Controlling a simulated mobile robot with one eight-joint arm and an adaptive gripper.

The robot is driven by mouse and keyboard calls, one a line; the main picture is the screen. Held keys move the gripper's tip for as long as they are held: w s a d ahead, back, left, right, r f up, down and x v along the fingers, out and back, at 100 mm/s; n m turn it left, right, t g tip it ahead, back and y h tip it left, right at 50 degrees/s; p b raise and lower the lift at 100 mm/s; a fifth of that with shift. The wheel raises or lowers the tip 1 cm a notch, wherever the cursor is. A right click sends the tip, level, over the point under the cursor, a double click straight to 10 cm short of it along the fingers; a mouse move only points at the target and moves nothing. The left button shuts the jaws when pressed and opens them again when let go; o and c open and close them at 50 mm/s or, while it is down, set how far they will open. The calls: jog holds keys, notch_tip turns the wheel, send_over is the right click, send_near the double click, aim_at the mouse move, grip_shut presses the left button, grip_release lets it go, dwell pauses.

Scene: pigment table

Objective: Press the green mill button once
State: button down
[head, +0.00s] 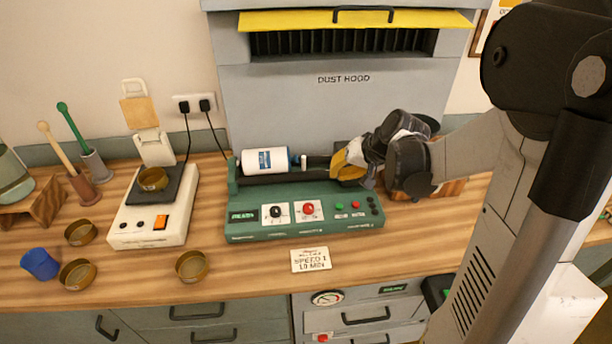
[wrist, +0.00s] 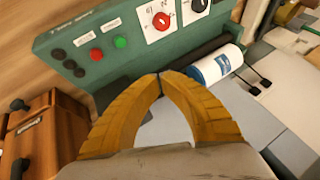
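The green mill (head: 300,228) stands on the wooden bench and holds a white jar with a blue label (head: 265,161) lying on its rollers. Its front panel carries a small green button (head: 339,207), which shows in the wrist view (wrist: 121,41) beside a red button (wrist: 96,54). My gripper (head: 340,166) is over the right part of the mill, behind and above the buttons. In the wrist view its yellow fingers (wrist: 160,76) meet at the tips with nothing between them. The tips are apart from the green button in that picture.
A dial (head: 277,211) and a larger red knob (head: 308,209) sit left of the green button. A card (head: 311,259) lies in front of the mill. A scale (head: 140,220) and several brass dishes are to the left. The dust hood (head: 340,110) rises behind.

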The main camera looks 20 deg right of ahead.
aim_at(339, 207)
jog(key=shift+w+d+f, duration=0.15)
jog(key=shift+f, duration=0.1)
jog(key=shift+f, duration=0.15)
notch_tip(339, 207, down, 8)
jog(key=b, duration=0.7)
jog(key=shift+f, duration=0.25)
dwell(1.1)
jog(key=shift+f+b, duration=0.4)
jog(key=shift+b, duration=0.05)
